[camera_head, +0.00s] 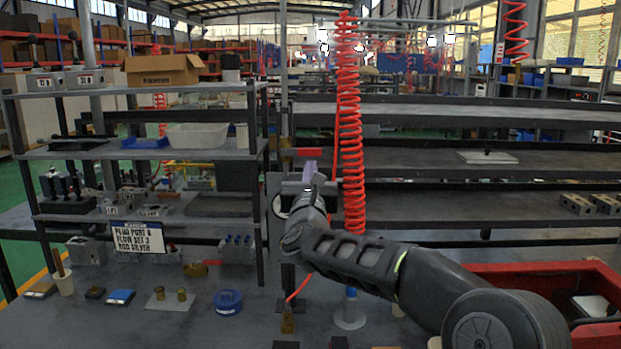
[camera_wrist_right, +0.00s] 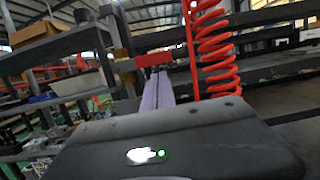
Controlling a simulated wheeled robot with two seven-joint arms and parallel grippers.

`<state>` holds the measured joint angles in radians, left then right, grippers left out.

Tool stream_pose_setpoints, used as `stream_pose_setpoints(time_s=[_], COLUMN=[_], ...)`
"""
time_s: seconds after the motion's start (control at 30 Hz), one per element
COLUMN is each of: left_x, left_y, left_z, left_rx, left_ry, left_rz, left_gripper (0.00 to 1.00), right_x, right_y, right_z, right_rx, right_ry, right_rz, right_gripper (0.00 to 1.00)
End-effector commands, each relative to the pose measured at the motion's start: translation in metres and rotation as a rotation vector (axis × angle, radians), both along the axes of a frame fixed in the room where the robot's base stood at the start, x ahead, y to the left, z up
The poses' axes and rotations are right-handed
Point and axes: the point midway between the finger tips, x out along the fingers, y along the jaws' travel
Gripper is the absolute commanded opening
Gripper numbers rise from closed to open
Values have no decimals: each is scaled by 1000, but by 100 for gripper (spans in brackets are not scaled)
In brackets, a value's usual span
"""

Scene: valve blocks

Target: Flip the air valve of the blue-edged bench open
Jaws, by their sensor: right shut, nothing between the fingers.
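The air valve shows as a red lever (camera_head: 308,152) lying level on the dark upright post at the middle of the bench shelving. It also shows in the right wrist view as a red bar (camera_wrist_right: 154,60). My right gripper (camera_head: 309,168) is shut and empty, its pale purple fingers just below the lever. In the right wrist view the shut fingers (camera_wrist_right: 157,88) point at the lever; whether they touch it I cannot tell. The valve body is mostly hidden. I cannot make out a blue edge on the bench (camera_head: 190,325). My left gripper is not in view.
A red coiled hose (camera_head: 350,130) hangs just right of the valve. Metal shelves (camera_head: 150,152) stand to the left, with a printed sign (camera_head: 137,237) below. Small parts and a blue round container (camera_head: 228,302) lie on the bench. A red bin (camera_head: 530,268) stands at right.

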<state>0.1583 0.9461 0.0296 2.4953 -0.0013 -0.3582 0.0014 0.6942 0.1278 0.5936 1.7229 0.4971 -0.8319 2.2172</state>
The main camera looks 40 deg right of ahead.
Motion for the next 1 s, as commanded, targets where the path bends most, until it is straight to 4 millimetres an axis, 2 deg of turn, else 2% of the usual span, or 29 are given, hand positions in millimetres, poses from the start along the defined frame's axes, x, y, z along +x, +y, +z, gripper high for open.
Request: stream_pose_setpoints(time_s=[0.1,0.57,1.0], left_x=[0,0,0], left_y=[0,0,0], left_z=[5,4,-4], left_rx=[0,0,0], left_ry=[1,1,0], left_rz=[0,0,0], left_gripper=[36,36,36], right_x=[0,0,-1], right_y=[0,-1,-13], right_z=[8,8,12], right_rx=[1,-3,-51], right_ry=[1,2,38], right_rz=[-1,-1,-1], right_gripper=[0,0,0])
